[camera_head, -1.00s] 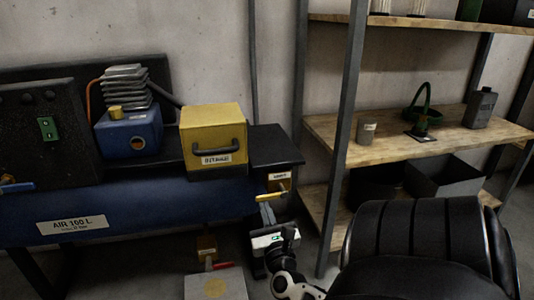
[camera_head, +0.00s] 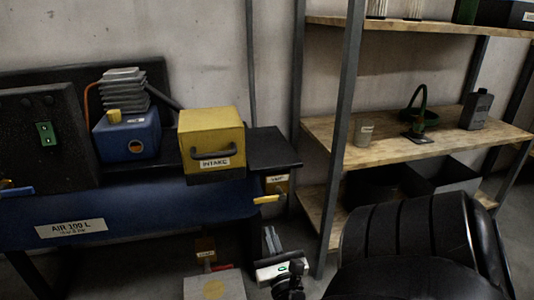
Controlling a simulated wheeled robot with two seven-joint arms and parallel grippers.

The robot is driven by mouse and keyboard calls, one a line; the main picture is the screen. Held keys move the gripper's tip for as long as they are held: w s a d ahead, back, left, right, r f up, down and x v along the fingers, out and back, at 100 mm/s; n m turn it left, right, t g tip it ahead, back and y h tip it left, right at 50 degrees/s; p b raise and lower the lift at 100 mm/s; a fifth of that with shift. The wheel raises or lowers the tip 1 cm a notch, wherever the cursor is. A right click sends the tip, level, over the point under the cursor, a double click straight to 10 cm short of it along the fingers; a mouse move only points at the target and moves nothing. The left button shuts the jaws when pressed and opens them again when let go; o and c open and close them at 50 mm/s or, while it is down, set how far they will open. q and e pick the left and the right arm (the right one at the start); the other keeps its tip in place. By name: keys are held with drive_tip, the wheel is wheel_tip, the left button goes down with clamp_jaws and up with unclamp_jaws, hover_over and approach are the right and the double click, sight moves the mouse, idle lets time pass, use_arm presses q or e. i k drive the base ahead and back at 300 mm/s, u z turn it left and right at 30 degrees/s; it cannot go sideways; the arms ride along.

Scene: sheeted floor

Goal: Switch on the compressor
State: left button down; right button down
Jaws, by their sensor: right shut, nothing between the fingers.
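The compressor has a long blue tank (camera_head: 150,212) labelled "AIR 100 L" at the left. A black panel (camera_head: 70,150) at its left end carries a small green switch (camera_head: 45,134); I cannot read its position. A blue motor block (camera_head: 127,136) with a finned grey head (camera_head: 122,90) stands on top, beside a yellow box (camera_head: 211,138) labelled "INTAKE". My left gripper is out of view.
A red lever (camera_head: 222,267) sits low under the tank, above a grey block (camera_head: 213,286). Bare floor shows between tank and rack.

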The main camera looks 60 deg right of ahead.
sight(48, 138)
drive_tip(key=z, duration=0.05)
drive_tip(key=k, duration=1)
drive_tip(key=u, duration=0.05)
